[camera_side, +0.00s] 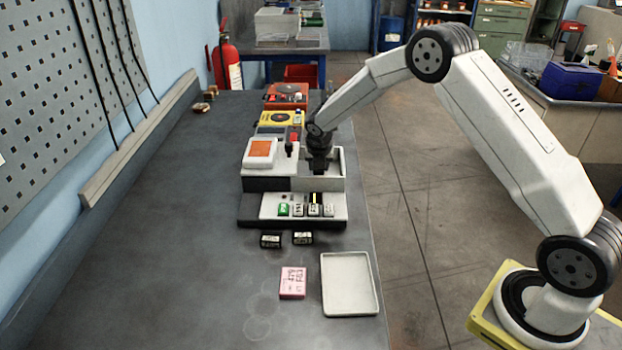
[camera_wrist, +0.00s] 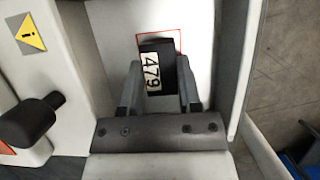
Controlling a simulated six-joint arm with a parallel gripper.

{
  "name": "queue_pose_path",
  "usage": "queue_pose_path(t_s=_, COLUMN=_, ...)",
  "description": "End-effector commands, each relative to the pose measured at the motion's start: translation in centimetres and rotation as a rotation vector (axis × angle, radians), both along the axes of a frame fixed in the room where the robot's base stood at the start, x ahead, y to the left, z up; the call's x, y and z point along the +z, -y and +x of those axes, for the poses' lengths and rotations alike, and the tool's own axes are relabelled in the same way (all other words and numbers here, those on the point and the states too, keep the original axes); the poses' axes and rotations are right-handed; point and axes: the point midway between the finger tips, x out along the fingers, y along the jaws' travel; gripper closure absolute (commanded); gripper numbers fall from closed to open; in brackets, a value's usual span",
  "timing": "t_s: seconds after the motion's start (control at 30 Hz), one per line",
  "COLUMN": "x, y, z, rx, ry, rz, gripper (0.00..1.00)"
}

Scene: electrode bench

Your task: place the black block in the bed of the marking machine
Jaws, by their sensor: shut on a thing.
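The black block (camera_wrist: 152,47) has a white label reading 479. In the wrist view it sits between the two fingers of my gripper (camera_wrist: 158,72), which is shut on it. The block lies over a red outline (camera_wrist: 179,38) on the light floor of the marking machine's bed (camera_wrist: 108,25), turned slightly against that outline. I cannot tell whether it touches the floor. In the side view my gripper (camera_side: 318,168) reaches down inside the walls of the marking machine (camera_side: 268,184), and the block is hidden there.
A black lever knob (camera_wrist: 32,120) stands left of the bed. The bench's left side is mostly clear.

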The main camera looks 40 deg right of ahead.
Motion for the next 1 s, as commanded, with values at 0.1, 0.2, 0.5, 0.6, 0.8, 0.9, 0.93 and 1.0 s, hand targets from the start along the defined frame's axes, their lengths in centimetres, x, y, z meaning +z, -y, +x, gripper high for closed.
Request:
queue_pose_path(t_s=0.1, x=-0.2, y=0.0, z=0.0, rx=0.000, ry=0.001, rz=0.000, gripper=1.00)
queue_pose_path(t_s=0.2, x=-0.3, y=0.0, z=0.0, rx=0.000, ry=0.000, rz=0.000, gripper=0.25)
queue_pose_path(t_s=0.5, x=-0.2, y=0.0, z=0.0, rx=0.000, ry=0.000, rz=0.000, gripper=0.21)
queue_pose_path(t_s=0.6, x=-0.1, y=0.0, z=0.0, rx=0.000, ry=0.000, rz=0.000, gripper=0.21)
queue_pose_path(t_s=0.8, x=0.7, y=-0.2, z=-0.2, rx=0.001, ry=-0.002, rz=0.000, gripper=0.21)
queue_pose_path(t_s=0.9, x=1.6, y=-0.4, z=-0.4, rx=0.001, ry=0.000, rz=-0.001, gripper=0.21)
queue_pose_path(t_s=0.93, x=1.8, y=-0.5, z=-0.5, rx=0.001, ry=0.000, rz=-0.001, gripper=0.21)
queue_pose_path(t_s=1.0, x=2.6, y=-0.7, z=-0.7, rx=0.001, ry=0.001, rz=0.000, gripper=0.21)
